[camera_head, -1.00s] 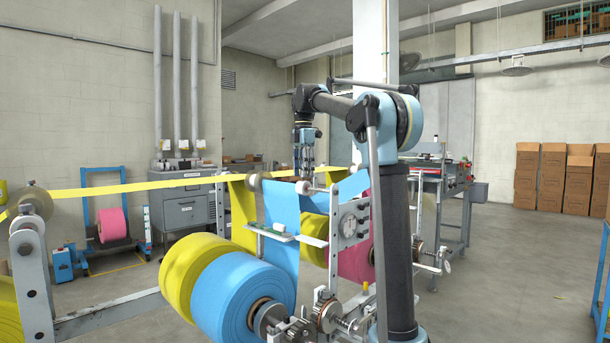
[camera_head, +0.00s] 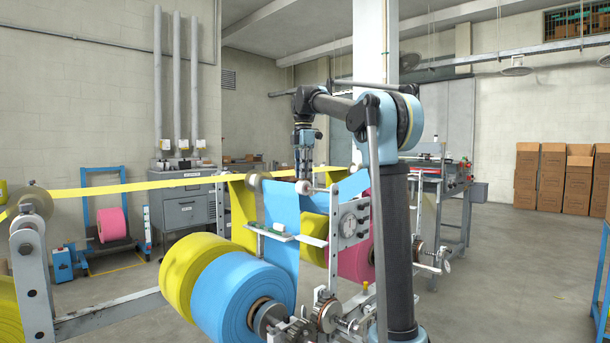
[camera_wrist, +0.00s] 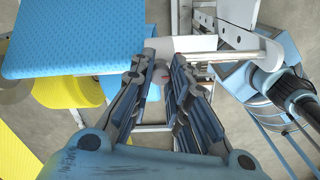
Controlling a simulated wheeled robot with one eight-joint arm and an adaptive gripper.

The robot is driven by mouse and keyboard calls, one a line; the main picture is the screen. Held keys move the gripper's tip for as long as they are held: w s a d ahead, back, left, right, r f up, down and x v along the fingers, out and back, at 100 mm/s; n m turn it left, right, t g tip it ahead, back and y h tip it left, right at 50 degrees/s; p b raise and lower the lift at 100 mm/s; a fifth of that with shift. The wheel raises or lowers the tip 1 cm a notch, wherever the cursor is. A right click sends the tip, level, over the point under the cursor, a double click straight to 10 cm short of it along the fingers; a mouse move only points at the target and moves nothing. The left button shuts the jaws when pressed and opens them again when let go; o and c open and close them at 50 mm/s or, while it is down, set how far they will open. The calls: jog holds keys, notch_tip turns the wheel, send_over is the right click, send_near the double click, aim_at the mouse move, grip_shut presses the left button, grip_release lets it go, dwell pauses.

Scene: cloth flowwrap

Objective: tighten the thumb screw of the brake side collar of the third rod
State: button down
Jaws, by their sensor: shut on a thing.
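My gripper (camera_head: 304,178) points straight down over the top of the web stand, at the rod where the blue film (camera_head: 282,210) passes. In the wrist view its fingertips (camera_wrist: 165,66) are closed in around a small part at a grey collar (camera_wrist: 160,46), next to the blue film's edge. The part fits the thumb screw, but the fingers mostly hide it. The pale rod (camera_wrist: 230,56) runs right from the collar toward the side plate.
Large blue (camera_head: 235,300) and yellow (camera_head: 185,270) film rolls lie below. A yellow web (camera_head: 130,187) stretches left. Pink film (camera_head: 355,262) is behind the plate. Floor at right is open.

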jog(key=m, duration=2.1)
jog(key=shift+m, duration=0.3)
jog(key=m, duration=0.6)
jog(key=shift+m, duration=0.3)
jog(key=c, duration=1.5)
grip_release()
jog(key=shift+d, duration=0.1)
